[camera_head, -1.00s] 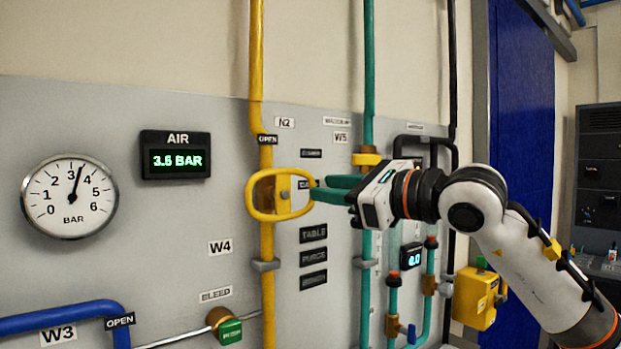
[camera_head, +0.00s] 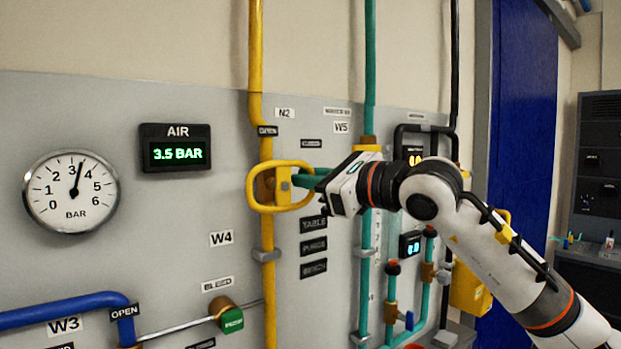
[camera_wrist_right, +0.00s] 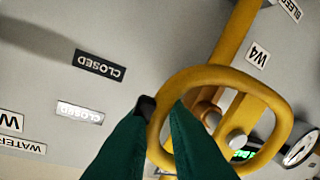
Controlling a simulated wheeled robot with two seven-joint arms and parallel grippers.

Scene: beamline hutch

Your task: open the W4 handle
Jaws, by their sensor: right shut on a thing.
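The W4 handle (camera_head: 280,209) is a yellow oval loop on the yellow vertical pipe, with the W4 label (camera_head: 221,238) to its lower left. The loop also shows large in the right wrist view (camera_wrist_right: 215,74). My right gripper (camera_head: 307,182) comes in from the right, its green fingers at the loop's right side. In the right wrist view the two fingers (camera_wrist_right: 160,110) are on either side of the loop's near bar, shut on it. The fingertips are partly hidden by the loop in the head view. My left gripper is not in view.
The yellow pipe (camera_head: 256,60) and a green pipe (camera_head: 370,60) run up the grey panel (camera_head: 190,110). An air gauge (camera_head: 71,192) and an AIR display (camera_head: 175,148) are left. A green-capped bleed valve (camera_head: 231,320) sits below. Small pipework lies under my right arm.

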